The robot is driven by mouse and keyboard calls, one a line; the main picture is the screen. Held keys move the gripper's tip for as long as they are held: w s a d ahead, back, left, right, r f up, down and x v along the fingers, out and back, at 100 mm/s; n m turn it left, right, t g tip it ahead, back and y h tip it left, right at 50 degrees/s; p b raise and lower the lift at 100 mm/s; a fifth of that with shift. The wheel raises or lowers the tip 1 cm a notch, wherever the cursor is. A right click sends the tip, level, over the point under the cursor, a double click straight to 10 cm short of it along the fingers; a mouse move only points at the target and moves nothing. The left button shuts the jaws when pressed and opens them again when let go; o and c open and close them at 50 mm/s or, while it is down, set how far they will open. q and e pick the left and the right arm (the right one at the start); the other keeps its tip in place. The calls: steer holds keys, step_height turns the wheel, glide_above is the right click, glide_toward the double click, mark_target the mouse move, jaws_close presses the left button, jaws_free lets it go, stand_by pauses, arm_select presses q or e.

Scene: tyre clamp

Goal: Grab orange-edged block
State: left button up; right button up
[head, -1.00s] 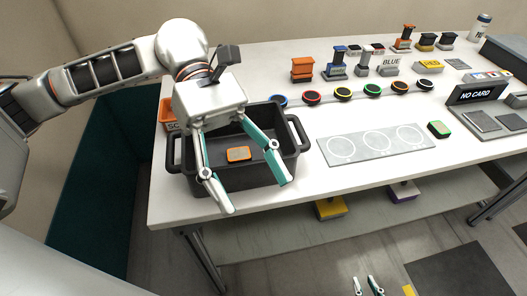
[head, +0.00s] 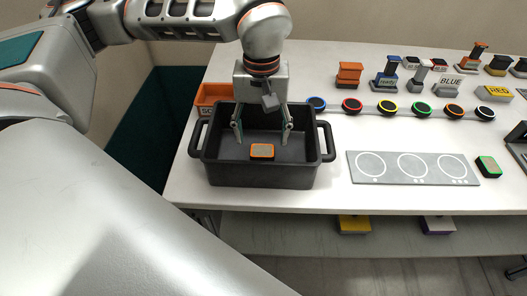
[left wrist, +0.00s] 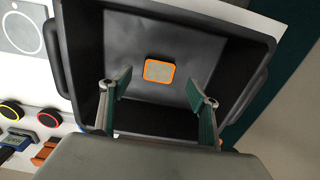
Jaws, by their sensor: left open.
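The orange-edged block (head: 262,151) has a grey top and lies flat on the floor of the dark bin (head: 262,177). In the left wrist view the block (left wrist: 159,71) shows ahead of my fingers, near the middle of the bin floor. My left gripper (head: 262,138) is open and points down into the bin, just behind the block in the head view. In the left wrist view its two teal-lined fingers (left wrist: 157,84) stand apart with nothing between them, the block lying past their tips. My right gripper is out of view.
The bin's walls and handles surround the left gripper. An orange container (head: 211,95) stands behind the bin's left corner. A row of coloured-ring discs (head: 384,107) and a grey plate with circles (head: 411,167) are to the right. A green-edged block (head: 488,166) lies beyond the plate.

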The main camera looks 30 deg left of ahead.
mark_target(262, 151)
arm_select(q)
steer(key=f, duration=0.5)
steer(key=shift+w+a+f, duration=0.1)
steer(key=shift+w+a, duration=0.05)
steer(key=shift+w, duration=0.1)
steer(key=c, duration=1.2)
